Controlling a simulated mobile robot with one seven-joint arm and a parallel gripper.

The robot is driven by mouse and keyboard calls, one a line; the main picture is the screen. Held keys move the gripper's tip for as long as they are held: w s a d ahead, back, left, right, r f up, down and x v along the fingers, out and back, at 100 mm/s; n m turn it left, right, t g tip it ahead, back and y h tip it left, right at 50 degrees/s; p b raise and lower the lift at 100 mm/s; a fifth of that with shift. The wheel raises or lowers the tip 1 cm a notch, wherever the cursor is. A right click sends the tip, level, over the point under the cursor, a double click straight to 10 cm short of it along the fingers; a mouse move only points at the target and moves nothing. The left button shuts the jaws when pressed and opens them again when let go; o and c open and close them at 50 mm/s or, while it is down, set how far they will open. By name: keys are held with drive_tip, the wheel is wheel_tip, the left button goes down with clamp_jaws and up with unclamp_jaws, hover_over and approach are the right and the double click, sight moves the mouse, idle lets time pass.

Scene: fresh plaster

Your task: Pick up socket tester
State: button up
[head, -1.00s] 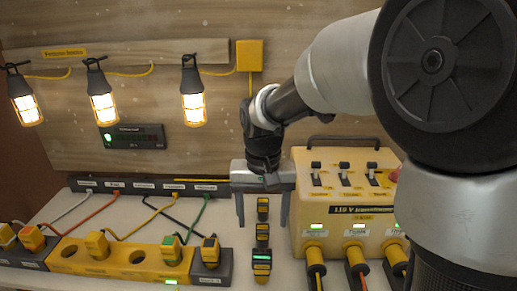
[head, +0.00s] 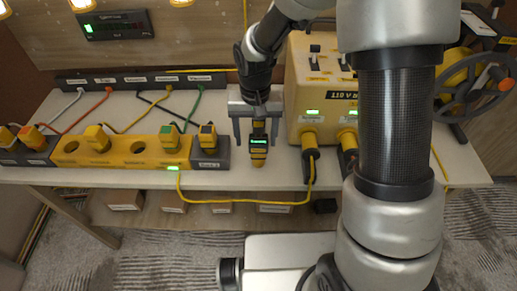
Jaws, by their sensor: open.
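The socket tester (head: 258,152) is a small black and yellow device with a lit green display. In the head view it is on the white bench, between the yellow socket strip and the yellow transformer box. My gripper (head: 256,139) is over it with the jaws open, one finger to each side of the tester. A gap shows between each finger and the tester. The gripper body hides the tester's far end, and I cannot tell whether the fingers reach bench level.
The yellow transformer box (head: 311,83) stands close to the right of my gripper, with plugs in its front. A yellow socket strip (head: 119,144) and a dark socket block (head: 210,160) are to the left. A yellow cable (head: 240,202) hangs below the bench's front edge.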

drive_tip(key=f, duration=0.5)
drive_tip(key=shift+s+d, duration=0.15)
drive_tip(key=shift+d, duration=0.25)
drive_tip(key=c, duration=1.3)
